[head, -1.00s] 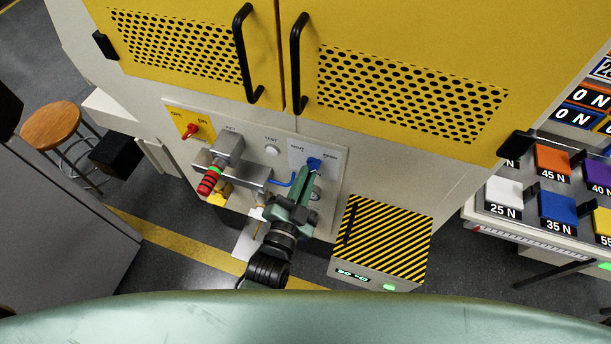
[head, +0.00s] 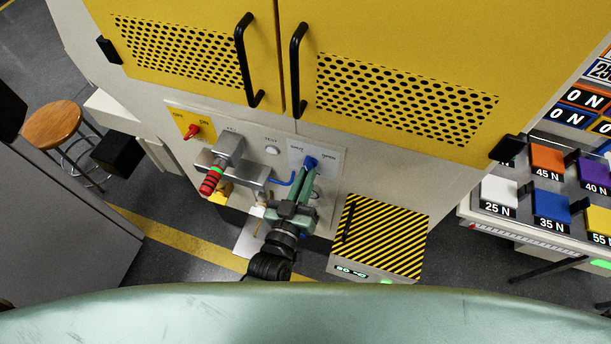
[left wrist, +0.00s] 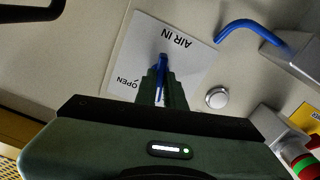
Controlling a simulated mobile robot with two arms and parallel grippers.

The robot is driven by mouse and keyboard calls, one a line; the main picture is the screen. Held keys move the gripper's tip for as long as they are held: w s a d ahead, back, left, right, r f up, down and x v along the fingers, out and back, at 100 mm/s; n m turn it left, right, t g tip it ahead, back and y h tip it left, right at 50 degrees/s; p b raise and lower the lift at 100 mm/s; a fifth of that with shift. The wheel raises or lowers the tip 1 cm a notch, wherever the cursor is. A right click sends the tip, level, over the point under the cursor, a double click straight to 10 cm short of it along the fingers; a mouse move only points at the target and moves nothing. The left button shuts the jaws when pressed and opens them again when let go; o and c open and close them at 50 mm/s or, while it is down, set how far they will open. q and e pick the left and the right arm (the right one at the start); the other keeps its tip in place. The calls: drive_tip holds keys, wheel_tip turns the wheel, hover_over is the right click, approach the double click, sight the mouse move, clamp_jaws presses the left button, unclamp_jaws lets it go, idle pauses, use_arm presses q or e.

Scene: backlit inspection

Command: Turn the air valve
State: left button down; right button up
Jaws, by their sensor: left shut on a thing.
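The air valve has a blue handle (head: 311,162) on a white plate (head: 333,166) marked SHUT on the left and OPEN on the right. My left gripper (head: 309,171) reaches up to it from below and is shut on the handle. In the left wrist view the blue handle (left wrist: 163,66) stands between the green fingers (left wrist: 162,85). The plate (left wrist: 190,68) there reads AIR IN upside down, with OPEN at its lower left. The SHUT mark is not visible in that view. The fingers hide part of the handle. My right gripper is not in view.
Left of the valve are a blue hose (head: 284,183), a grey metal fixture with a red-banded grip (head: 210,181), a round TEST button (head: 271,150) and a red switch (head: 193,131). A striped box (head: 381,235) stands close on the right. Yellow doors with black handles (head: 297,70) are above.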

use_arm(q)
drive_tip(key=n, duration=0.5)
drive_tip(key=shift+n, duration=0.4)
idle(0.4)
drive_tip(key=c, duration=1.5)
unclamp_jaws()
drive_tip(key=shift+s, duration=0.1)
drive_tip(key=b+v, duration=0.1)
drive_tip(key=v, duration=0.6)
drive_tip(key=shift+s+b, duration=0.35)
